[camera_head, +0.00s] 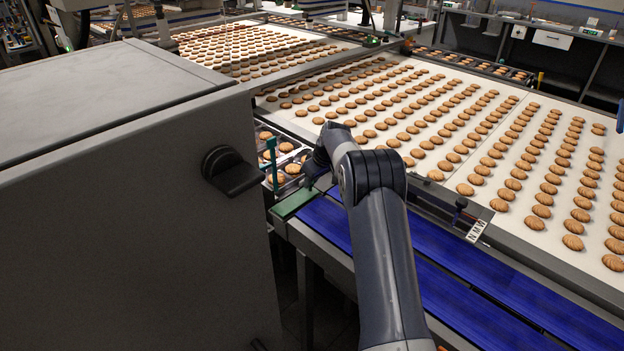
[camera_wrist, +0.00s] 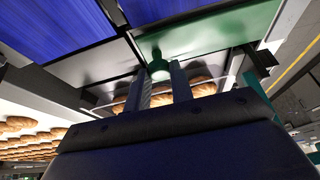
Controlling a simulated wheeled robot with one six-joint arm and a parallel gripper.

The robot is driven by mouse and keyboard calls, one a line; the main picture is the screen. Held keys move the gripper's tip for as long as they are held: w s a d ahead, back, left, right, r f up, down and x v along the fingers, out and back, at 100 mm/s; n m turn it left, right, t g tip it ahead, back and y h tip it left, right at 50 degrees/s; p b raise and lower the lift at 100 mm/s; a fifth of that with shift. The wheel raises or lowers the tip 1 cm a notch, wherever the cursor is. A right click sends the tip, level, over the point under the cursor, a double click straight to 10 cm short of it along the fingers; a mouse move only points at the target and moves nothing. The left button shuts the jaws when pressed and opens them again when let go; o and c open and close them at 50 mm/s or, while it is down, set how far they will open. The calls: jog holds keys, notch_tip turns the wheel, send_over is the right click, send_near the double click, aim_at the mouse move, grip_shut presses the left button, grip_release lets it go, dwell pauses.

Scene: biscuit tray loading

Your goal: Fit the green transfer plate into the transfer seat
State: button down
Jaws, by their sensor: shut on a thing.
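The green transfer plate (camera_head: 294,203) shows at the left end of the blue belts in the head view, partly hidden by my arm. In the wrist view the plate (camera_wrist: 225,32) fills the upper right, and a green knob stands out from it. My gripper (camera_wrist: 160,75) is shut on this knob, one finger on each side. In the head view my gripper (camera_head: 312,172) is small, dark and mostly hidden behind my wrist. Grey metal surfaces (camera_wrist: 100,65) lie beside the plate. I cannot tell whether the plate sits in the transfer seat or just above it.
Blue belts (camera_head: 425,242) run right from the plate. A tray of biscuits (camera_head: 286,160) lies behind it, with a teal upright (camera_head: 271,165) close by. A large grey cabinet (camera_head: 120,200) with a black knob (camera_head: 230,170) crowds the left. A wide white conveyor (camera_head: 400,112) carries many biscuits.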

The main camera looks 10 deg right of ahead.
jog(key=shift+f, duration=0.4)
jog(key=c, duration=1.1)
grip_release()
jog(key=shift+c, duration=0.2)
jog(key=b+v, duration=0.2)
jog(key=v, duration=0.8)
jog(key=shift+r, duration=0.4)
jog(key=shift+s, duration=0.1)
